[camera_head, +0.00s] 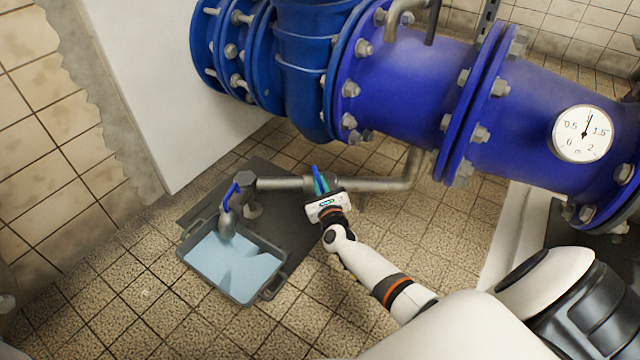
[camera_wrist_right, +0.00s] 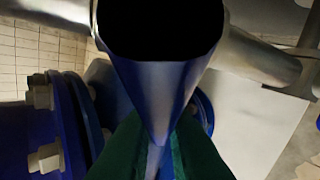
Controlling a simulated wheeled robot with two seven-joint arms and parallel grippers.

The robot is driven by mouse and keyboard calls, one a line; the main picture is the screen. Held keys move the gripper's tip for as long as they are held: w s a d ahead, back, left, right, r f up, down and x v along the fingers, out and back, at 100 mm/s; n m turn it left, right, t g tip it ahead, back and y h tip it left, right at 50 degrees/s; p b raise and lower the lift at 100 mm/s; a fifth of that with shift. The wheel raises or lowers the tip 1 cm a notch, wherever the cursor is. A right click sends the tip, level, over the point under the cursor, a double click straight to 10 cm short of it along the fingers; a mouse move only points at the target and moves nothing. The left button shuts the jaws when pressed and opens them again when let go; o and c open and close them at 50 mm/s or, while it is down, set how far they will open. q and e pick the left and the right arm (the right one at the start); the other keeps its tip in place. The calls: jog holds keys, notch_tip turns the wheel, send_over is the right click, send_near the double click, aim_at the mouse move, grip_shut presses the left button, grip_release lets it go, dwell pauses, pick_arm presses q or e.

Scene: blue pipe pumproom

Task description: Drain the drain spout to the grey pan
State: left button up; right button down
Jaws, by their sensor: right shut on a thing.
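The grey pan (camera_head: 210,281) lies on the floor at the left of the head view, with light blue water in it. The drain spout (camera_head: 227,224) points down over the pan; I cannot tell if water is running from it. A blue lever (camera_head: 232,192) sits on the valve above the spout. My right gripper (camera_head: 319,184) is at the drain pipe, to the right of the spout. Its green fingers (camera_wrist_right: 160,155) are shut on another blue lever (camera_head: 315,171), which fills the middle of the right wrist view (camera_wrist_right: 165,95). The left gripper is not in view.
A grey drain pipe (camera_head: 380,184) runs from the spout valve behind my right gripper. A dark mat (camera_head: 285,225) lies under it. The large blue pipe (camera_head: 410,85) with bolted flanges and a gauge (camera_head: 583,134) crosses above. The tiled floor in front of the pan is clear.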

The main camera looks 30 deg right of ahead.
jog(key=shift+f+n+y+b, duration=0.1)
jog(key=shift+n+y+b, duration=0.3)
jog(key=shift+n+y, duration=0.8)
jog(key=shift+n, duration=0.4)
jog(key=shift+a, duration=0.1)
jog(key=c, duration=1.5)
grip_release()
jog(key=shift+s, duration=0.1)
